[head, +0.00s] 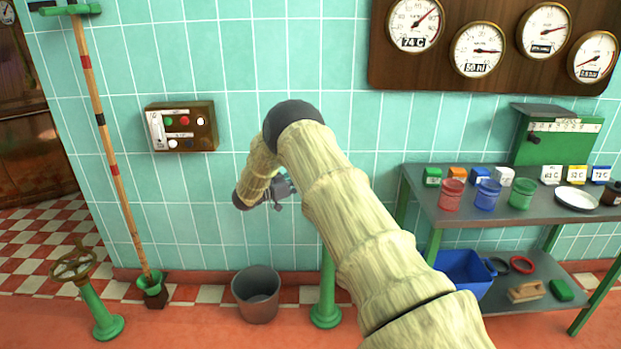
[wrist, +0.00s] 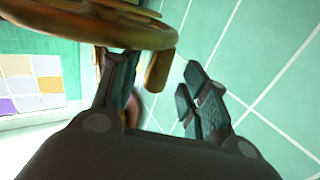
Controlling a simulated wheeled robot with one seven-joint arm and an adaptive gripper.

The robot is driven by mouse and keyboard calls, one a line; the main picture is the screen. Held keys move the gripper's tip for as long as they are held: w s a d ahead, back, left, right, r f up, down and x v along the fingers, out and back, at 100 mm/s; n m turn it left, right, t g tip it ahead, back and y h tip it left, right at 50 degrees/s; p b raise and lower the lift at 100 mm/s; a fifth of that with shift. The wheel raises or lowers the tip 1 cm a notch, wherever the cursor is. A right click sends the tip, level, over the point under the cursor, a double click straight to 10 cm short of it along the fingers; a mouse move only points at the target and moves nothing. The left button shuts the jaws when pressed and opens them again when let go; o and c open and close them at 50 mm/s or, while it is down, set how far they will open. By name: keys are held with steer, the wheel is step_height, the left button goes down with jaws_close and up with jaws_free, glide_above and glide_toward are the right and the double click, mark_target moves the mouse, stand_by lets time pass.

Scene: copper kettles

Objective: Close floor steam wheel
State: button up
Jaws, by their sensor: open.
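A brass handwheel (head: 75,265) tops a green floor pedestal (head: 98,312) at the lower left of the head view. A second green floor pedestal (head: 326,285) stands behind my arm, which hides its top. My gripper (head: 280,190) is near the tiled wall, partly hidden by my arm. In the wrist view my gripper (wrist: 158,85) is open, its fingers spread. A brass wheel rim (wrist: 90,32) with a short peg (wrist: 159,70) is close at the upper left there. The left finger is beside or under the rim; contact cannot be told. Nothing shows held between the fingers.
A grey bucket (head: 257,294) stands on the floor left of the second pedestal. A long-handled brush (head: 110,150) leans at the left. A control box (head: 181,126) is on the wall. A metal table (head: 450,207) with jars, and a blue bin (head: 462,272) below, stand right.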

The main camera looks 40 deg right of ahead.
steer(key=a, duration=0.8)
steer(key=shift+w, duration=0.45)
steer(key=shift+a, duration=0.1)
